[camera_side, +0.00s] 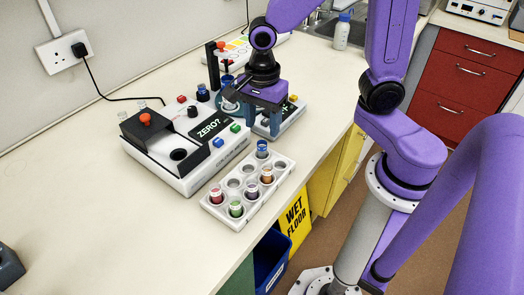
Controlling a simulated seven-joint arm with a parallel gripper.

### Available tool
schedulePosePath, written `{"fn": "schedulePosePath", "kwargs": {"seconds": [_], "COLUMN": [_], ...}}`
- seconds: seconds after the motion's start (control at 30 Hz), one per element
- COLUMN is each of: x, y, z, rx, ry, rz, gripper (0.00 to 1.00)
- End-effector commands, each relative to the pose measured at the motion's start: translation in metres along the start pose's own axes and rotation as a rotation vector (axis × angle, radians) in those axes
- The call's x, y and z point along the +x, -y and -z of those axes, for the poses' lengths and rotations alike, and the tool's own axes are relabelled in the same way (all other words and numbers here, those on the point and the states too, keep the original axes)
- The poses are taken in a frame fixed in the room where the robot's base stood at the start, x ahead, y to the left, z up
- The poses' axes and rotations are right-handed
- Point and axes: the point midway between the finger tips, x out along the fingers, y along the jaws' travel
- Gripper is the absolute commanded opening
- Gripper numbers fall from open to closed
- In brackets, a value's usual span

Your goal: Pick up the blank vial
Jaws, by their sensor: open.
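My gripper (263,124) is open, pointing down with its two blue fingers apart above the instruments, just behind the vial rack. No vial is clearly between the fingers. The white vial rack (246,218) sits near the bench's front edge. It holds a blue-capped vial (262,149) in its far corner, closest to my gripper. Orange (267,175), purple (252,190), dark red (216,195) and green (236,209) vials also stand in it, and some wells are empty. No label shows which vial is the blank.
A white instrument reading "ZERO?" (180,179) stands left of the rack, with an open round well and coloured buttons. A second instrument (291,113) is beneath and behind my gripper. A white bottle (342,32) stands far back.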

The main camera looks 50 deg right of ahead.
Motion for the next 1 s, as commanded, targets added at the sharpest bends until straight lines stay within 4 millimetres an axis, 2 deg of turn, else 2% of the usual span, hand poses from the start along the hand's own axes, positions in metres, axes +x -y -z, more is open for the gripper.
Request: {"fn": "schedulePosePath", "kwargs": {"seconds": [0.23, 0.6, 0.93, 0.97, 1.0], "x": [0.013, 0.053, 0.057, 0.057, 0.057], "y": [0.0, 0.001, 0.002, 0.002, 0.002], "z": [0.001, 0.001, 0.001, 0.001, 0.001], "rx": [-0.001, -0.001, -0.001, -0.001, -0.001], "ry": [-0.002, -0.001, 0.0, 0.0, 0.0], "rz": [-0.003, -0.002, 0.001, 0.001, 0.001], "gripper": [0.56, 0.56, 0.56, 0.49, 0.36]}}
